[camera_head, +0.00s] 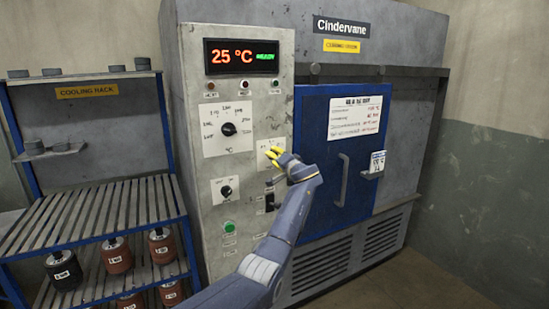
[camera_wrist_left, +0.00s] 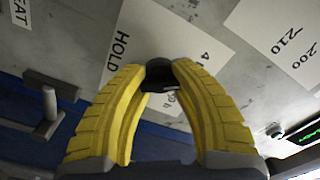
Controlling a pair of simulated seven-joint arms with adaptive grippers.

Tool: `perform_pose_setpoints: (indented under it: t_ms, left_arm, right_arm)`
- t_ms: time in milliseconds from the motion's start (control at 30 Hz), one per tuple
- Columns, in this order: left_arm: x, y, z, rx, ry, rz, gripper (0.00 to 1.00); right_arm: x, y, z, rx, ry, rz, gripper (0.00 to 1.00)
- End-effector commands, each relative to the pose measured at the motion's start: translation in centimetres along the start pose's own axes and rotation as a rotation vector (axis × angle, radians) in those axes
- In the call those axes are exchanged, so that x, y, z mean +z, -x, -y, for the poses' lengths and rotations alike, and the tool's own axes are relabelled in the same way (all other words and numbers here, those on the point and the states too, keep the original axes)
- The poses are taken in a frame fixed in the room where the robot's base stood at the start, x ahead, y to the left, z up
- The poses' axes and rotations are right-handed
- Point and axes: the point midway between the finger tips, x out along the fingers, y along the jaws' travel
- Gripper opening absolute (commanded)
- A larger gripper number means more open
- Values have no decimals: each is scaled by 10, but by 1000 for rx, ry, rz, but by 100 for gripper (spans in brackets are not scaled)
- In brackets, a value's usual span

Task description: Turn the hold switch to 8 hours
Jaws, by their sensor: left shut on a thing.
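The hold switch's black knob (camera_wrist_left: 159,74) sits on a white plate marked HOLD (camera_wrist_left: 121,48) in the left wrist view. A 4 shows on that plate, and other marks are partly covered by the fingers. My left gripper (camera_wrist_left: 160,82) has its yellow ribbed fingers shut on the knob. In the head view, my left gripper (camera_head: 273,154) is at the white hold plate (camera_head: 266,144) on the grey control panel, and its fingers hide the knob there. The knob's pointer direction cannot be made out. My right gripper is not in view.
A temperature dial (camera_head: 226,129) is up-left of the gripper, and a smaller dial (camera_head: 226,191) is down-left. The display (camera_head: 241,57) reads 25 °C READY. A blue oven door (camera_head: 347,195) with a handle (camera_head: 342,180) is just right. A cooling rack (camera_head: 95,210) stands left.

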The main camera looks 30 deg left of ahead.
Motion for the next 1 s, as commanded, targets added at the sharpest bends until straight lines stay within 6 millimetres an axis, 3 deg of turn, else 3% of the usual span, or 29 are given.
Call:
perform_pose_setpoints:
  t_ms: [500,1000]
  left_arm:
    - [2,-1,0,0,-411,4,0]
    - [2,-1,1,0,-579,4,0]
  right_arm:
    - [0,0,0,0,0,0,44]
    - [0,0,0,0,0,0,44]
